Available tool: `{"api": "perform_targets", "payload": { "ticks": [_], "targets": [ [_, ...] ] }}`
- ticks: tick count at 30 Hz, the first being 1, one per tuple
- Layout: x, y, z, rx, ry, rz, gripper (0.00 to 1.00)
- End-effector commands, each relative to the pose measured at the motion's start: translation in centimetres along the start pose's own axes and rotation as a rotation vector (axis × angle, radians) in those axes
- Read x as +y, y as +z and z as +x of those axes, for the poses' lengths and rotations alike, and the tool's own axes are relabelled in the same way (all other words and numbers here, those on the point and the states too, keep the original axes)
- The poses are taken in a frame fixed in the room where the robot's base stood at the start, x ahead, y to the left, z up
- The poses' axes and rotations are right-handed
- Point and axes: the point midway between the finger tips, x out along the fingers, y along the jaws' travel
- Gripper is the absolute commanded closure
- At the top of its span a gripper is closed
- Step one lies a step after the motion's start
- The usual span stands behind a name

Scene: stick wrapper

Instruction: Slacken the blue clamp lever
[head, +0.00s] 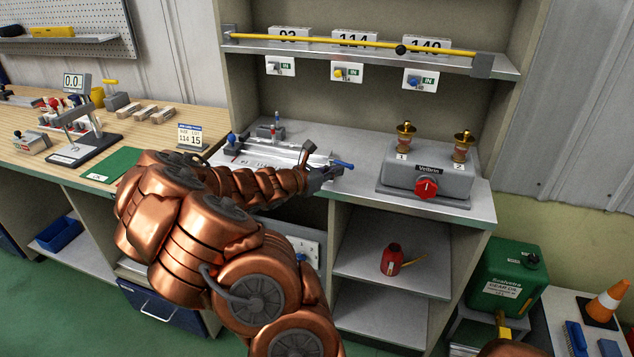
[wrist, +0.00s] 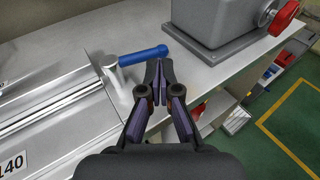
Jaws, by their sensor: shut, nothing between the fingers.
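The blue clamp lever (wrist: 143,54) shows in the wrist view as a blue handle on a pale metal post. It lies sideways, pointing right, at the end of the silver rail fixture (wrist: 62,112). In the head view the blue lever (head: 344,164) shows at the fixture's right end, near the shelf's front edge. My gripper (wrist: 159,66) is shut and empty, its tips just in front of the lever's right end. In the head view my gripper (head: 330,174) is beside the lever, partly hidden by my wrist. I cannot tell whether it touches the lever.
A grey box with a red knob (head: 427,188) and two brass fittings stands right of the lever. Above is a shelf with a yellow bar (head: 350,43). A red oil can (head: 391,260) stands on the lower shelf. A wooden bench (head: 30,150) lies left.

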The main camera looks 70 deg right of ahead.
Motion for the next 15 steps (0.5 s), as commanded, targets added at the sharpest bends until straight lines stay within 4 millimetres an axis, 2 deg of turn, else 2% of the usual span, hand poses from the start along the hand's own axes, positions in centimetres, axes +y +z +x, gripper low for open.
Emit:
{"api": "perform_targets", "payload": {
  "ticks": [15],
  "targets": [
    [-2.1, 0.0, -5.8, -0.001, -0.002, 0.000, 1.00]
  ]
}}
